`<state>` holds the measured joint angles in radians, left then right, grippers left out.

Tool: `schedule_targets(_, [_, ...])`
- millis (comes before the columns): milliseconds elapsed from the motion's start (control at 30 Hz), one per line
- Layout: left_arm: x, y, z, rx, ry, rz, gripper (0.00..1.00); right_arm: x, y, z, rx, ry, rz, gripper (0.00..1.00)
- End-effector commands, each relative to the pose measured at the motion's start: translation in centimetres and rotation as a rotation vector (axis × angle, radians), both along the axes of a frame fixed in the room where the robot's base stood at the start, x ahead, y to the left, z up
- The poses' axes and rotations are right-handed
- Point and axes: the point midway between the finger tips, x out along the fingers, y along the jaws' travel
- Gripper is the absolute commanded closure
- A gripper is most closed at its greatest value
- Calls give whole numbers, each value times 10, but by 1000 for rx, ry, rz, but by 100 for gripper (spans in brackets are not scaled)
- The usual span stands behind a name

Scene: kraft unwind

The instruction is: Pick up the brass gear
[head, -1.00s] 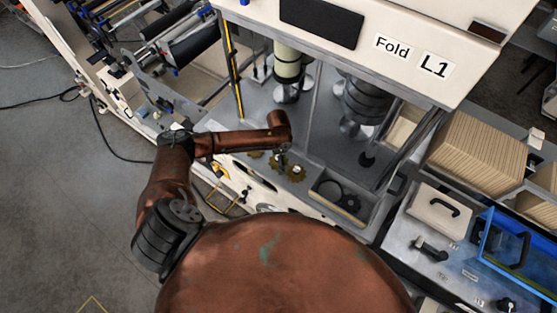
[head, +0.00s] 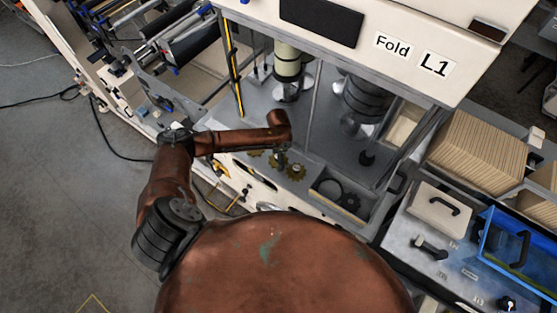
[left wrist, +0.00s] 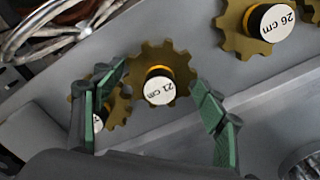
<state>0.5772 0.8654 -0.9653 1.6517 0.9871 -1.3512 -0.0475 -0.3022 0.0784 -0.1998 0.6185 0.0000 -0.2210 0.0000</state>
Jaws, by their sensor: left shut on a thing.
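A brass gear (left wrist: 156,86) with a white "21 cm" label on its black hub sits between the two green-padded fingers of my left gripper (left wrist: 152,118) in the left wrist view. A second brass gear (left wrist: 258,24), labelled "26 cm", lies up and to the right. A third gear (left wrist: 100,112) is partly hidden behind the left finger. In the head view my left gripper (head: 281,162) points down at the row of gears on the grey machine deck, with a gear (head: 296,172) to its right. My right gripper is out of view.
A tray (head: 325,197) with dark round parts is right of the gears. Machine posts and rollers (head: 365,98) stand behind them, under the panel marked "Fold L1" (head: 420,85). A lidded box (head: 437,212) and a blue bin (head: 505,240) are farther right.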

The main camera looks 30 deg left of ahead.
Motion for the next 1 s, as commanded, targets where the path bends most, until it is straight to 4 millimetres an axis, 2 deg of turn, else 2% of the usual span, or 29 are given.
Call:
schedule_targets(100, [0,0,-1,-1,0,0,73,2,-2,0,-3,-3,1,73])
schedule_targets(367, [1,-1,1,-1,-2,-1,73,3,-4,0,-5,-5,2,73])
schedule_targets(567, [2,0,13,-1,-5,-1,73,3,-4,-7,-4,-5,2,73])
schedule_targets(700, [-1,-1,33,-2,-5,-1,73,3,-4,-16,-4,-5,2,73])
schedule_targets(1000, [-50,-20,94,-1,-5,-5,73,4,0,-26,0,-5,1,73])
